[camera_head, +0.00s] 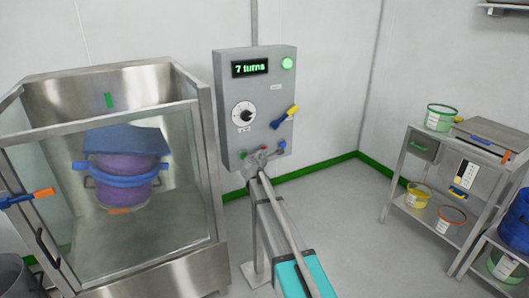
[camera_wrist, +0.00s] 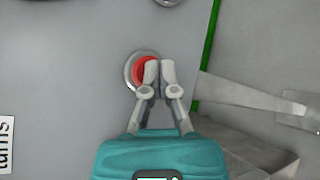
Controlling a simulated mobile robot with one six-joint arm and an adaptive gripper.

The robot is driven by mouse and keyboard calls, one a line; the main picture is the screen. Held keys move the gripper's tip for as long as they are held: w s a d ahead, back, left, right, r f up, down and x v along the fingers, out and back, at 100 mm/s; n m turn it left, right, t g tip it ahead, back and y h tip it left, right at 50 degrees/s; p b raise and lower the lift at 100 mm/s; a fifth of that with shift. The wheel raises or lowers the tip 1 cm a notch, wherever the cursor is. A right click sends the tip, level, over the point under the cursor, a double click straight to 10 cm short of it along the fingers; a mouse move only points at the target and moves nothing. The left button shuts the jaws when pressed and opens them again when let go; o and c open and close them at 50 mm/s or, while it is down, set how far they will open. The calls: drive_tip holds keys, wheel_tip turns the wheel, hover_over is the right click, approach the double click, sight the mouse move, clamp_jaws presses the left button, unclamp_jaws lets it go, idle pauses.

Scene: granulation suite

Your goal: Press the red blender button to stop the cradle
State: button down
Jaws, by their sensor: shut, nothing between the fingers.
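The red button (camera_wrist: 140,70) sits in a metal ring on the grey panel face in the wrist view. My gripper (camera_wrist: 159,66) is shut and empty. Its fingertips overlap the right part of the button in that view; whether they touch it I cannot tell. In the head view my gripper (camera_head: 258,158) is at the lower edge of the control panel (camera_head: 228,110), hiding part of the button row. The blender cradle holds a purple drum (camera_head: 118,190) behind clear guarding.
A yellow-and-blue handle (camera_head: 284,118) and a black dial (camera_head: 243,113) are on the panel above my gripper. The steel guard enclosure (camera_head: 190,150) stands close on the left. A shelf cart (camera_head: 398,150) with tubs stands at the right. The floor between is clear.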

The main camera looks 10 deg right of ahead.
drive_tip(key=shift+s, duration=0.1)
idle(0.3)
drive_tip(key=shift+s+d, duration=0.3)
drive_tip(key=shift+s, duration=0.45)
drive_tip(key=shift+s, duration=0.1)
drive_tip(key=s, duration=0.1)
drive_tip(key=s+d, duration=0.1)
drive_tip(key=s, duration=0.2)
drive_tip(key=shift+s+d, duration=0.25)
drive_tip(key=shift+s, duration=0.05)
idle(0.7)
